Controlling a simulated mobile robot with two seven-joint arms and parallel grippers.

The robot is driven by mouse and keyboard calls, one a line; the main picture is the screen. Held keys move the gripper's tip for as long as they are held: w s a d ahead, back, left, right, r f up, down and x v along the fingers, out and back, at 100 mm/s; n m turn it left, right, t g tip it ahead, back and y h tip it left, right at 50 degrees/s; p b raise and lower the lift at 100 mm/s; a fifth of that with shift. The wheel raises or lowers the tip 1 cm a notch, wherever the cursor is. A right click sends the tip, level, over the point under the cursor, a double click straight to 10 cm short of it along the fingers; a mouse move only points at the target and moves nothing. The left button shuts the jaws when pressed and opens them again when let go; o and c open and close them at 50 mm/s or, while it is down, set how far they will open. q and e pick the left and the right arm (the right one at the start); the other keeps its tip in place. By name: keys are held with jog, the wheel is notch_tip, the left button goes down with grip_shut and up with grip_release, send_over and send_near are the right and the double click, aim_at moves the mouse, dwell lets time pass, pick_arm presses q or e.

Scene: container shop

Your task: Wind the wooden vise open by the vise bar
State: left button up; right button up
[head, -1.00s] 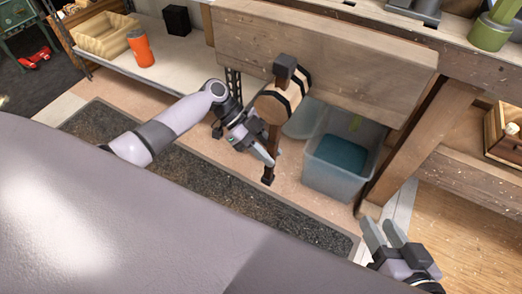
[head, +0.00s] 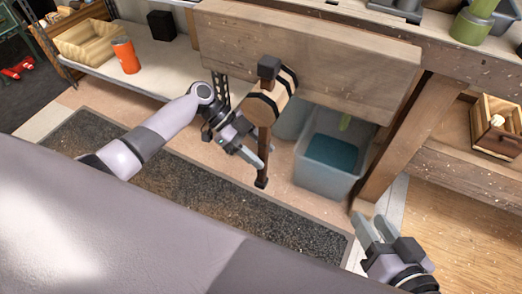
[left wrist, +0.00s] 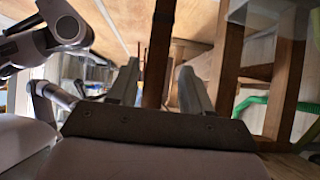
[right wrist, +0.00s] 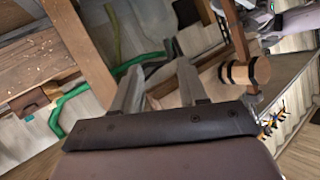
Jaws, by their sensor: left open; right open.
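The wooden vise (head: 310,55) has a broad plank jaw on the front of the bench. A round, dark-banded wooden hub (head: 270,98) sticks out from it. The vise bar (head: 264,145) is dark brown with blocky ends and hangs nearly upright through the hub. My left gripper (head: 258,154) is open at the lower half of the bar. In the left wrist view the bar (left wrist: 158,55) stands between its spread fingers, with gaps on both sides. My right gripper (head: 372,226) is open and empty, low at the right, away from the bar. The hub also shows in the right wrist view (right wrist: 244,72).
A grey bin (head: 325,175) with blue contents stands under the bench, behind and right of the bar. A bench leg (head: 395,150) rises right of it. An orange cup (head: 125,56) and a wooden tray (head: 88,42) sit on the left shelf. A dark mat (head: 190,190) covers the floor.

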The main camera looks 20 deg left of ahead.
pick_arm(q)
jog(key=p+v, duration=0.1)
jog(key=v, duration=0.5)
jog(key=shift+a+r, duration=0.2)
jog(key=shift+r, duration=0.05)
pick_arm(e)
jog(key=shift+s+d+f+h, duration=0.1)
jog(key=shift+s+d+h, duration=0.2)
jog(key=shift+d, duration=0.15)
